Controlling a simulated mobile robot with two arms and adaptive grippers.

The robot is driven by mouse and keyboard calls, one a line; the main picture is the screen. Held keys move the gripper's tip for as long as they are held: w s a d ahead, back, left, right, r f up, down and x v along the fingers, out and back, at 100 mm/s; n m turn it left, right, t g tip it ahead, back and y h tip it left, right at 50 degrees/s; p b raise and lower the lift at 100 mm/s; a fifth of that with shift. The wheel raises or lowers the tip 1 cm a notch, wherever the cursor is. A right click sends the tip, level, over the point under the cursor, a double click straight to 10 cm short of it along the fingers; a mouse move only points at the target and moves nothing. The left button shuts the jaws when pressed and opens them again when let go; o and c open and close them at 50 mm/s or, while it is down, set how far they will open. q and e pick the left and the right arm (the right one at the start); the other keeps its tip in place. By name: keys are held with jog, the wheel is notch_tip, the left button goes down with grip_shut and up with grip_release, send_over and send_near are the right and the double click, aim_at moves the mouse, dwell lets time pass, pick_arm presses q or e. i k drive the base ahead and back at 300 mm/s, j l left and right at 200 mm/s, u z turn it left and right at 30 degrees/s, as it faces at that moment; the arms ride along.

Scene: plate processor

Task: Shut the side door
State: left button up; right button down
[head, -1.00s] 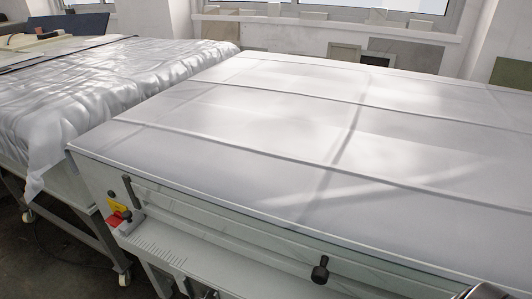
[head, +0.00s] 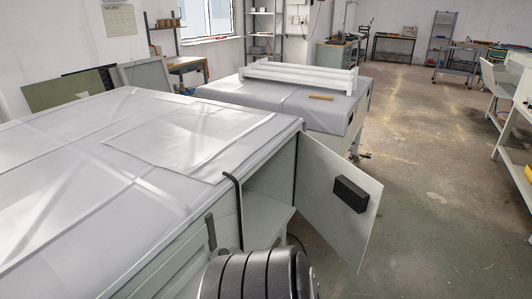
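The side door (head: 337,201) is a pale grey panel with a black block-shaped handle (head: 350,194) on its face. It stands wide open, swung out to the right from the near end of the large plate processor (head: 75,185). The shelf-like inside of the opening (head: 262,222) shows to the left of the door. A black rounded part of my own arm fills the bottom middle of the head view, in front of the opening. Neither gripper's fingers can be seen.
A second covered machine (head: 290,100) with a white roller unit on top stands behind the door. Open concrete floor (head: 425,180) lies to the right of the door. A white bench (head: 518,140) stands at the far right edge.

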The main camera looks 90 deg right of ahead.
aim_at(341, 201)
jog(key=k+l+z, duration=0.3)
jog(key=l+z, duration=0.3)
jog(key=l, duration=0.25)
jog(key=k+l+z, duration=0.1)
jog(key=l+z, duration=0.25)
jog(key=l, duration=0.15)
jog(key=l+z, duration=0.3)
jog(key=l, duration=0.2)
jog(key=k+l, duration=0.1)
jog(key=l, duration=1.65)
jog(key=z, duration=0.05)
